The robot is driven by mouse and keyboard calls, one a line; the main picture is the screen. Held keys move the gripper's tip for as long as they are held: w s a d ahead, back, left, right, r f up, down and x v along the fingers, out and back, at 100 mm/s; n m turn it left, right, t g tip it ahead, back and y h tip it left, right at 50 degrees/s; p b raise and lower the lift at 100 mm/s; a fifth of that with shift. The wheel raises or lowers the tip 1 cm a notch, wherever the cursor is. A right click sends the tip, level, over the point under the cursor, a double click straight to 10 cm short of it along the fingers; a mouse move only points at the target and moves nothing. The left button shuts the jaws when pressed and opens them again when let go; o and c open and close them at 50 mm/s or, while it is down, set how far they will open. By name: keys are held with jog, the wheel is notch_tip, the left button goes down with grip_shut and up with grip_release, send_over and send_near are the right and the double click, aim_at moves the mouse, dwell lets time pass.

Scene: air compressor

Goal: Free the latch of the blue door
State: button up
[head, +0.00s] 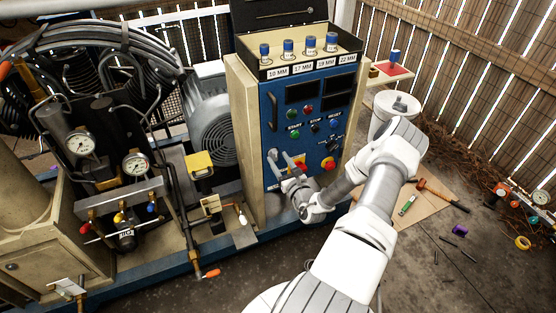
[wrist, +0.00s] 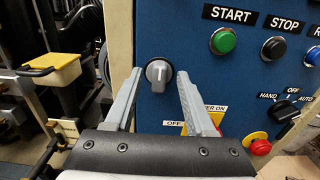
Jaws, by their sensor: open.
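The blue door (head: 309,97) is the front panel of a beige control cabinet, and it looks shut. A grey turn knob with a black rim (wrist: 158,72), which looks like the door's latch, sits near the door's left edge; its raised grip stands about upright. My gripper (head: 280,156) is in front of the lower left of the door. Its fingers are open, one on each side of the knob in the wrist view, with nothing held. I cannot tell whether the fingertips touch the door. In the head view the fingers largely hide the knob.
A black handle (head: 272,112) is on the door above my gripper. Sockets (head: 288,49) stand on top. A yellow-topped box (head: 199,164) is at left.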

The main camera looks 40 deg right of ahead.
jog(key=shift+w+d, duration=0.15)
jog(key=shift+w, duration=0.45)
grip_shut()
